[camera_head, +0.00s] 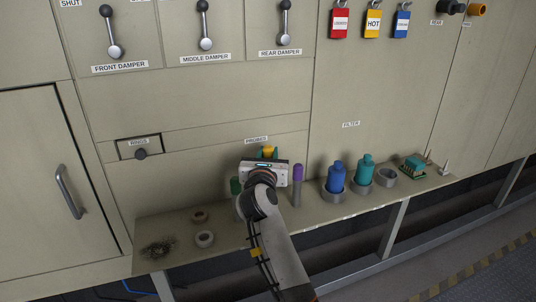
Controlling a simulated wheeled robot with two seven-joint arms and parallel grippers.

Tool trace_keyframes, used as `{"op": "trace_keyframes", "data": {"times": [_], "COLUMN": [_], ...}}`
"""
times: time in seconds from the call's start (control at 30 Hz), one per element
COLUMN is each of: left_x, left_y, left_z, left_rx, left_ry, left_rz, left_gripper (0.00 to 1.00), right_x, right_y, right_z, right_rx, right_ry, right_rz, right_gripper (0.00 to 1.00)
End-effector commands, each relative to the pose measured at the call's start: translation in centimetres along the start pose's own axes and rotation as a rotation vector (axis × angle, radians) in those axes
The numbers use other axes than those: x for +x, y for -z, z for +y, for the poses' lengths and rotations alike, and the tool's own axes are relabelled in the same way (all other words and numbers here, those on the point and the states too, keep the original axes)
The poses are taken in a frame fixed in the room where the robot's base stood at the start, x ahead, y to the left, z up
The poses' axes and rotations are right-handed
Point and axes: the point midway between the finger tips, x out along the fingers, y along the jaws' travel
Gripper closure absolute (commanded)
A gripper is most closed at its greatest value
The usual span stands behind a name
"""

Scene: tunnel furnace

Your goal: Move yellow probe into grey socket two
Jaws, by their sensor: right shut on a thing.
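My right gripper (266,160) is over the shelf below the PROBES label, seen from behind its wrist. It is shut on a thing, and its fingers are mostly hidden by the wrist. A small yellow piece, likely the yellow probe (268,150), shows just above the gripper; the rest of it is hidden. A purple probe (298,184) stands upright right of the gripper. A green piece (236,186) shows to the left, partly hidden. I cannot tell which thing is grey socket two. My left gripper is not in view.
On the shelf (330,214), two pale rings (205,238) and a dark tangled heap (158,249) lie left. The furnace wall rises behind.

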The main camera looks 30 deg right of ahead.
Motion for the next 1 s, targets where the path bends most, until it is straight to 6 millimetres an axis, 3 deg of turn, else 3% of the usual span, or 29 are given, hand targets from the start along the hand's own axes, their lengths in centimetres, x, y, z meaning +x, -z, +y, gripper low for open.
{"op": "trace_keyframes", "data": {"times": [0.57, 1.0], "left_x": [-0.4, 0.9], "left_y": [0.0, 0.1], "left_z": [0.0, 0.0], "left_rx": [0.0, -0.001], "left_ry": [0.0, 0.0], "left_rz": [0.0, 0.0], "left_gripper": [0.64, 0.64], "right_x": [-0.1, 0.0], "right_y": [0.1, -1.8], "right_z": [-0.1, 0.0], "right_rx": [0.001, 0.001], "right_ry": [0.001, 0.0], "right_rz": [0.0, 0.0], "right_gripper": [0.98, 0.98]}}
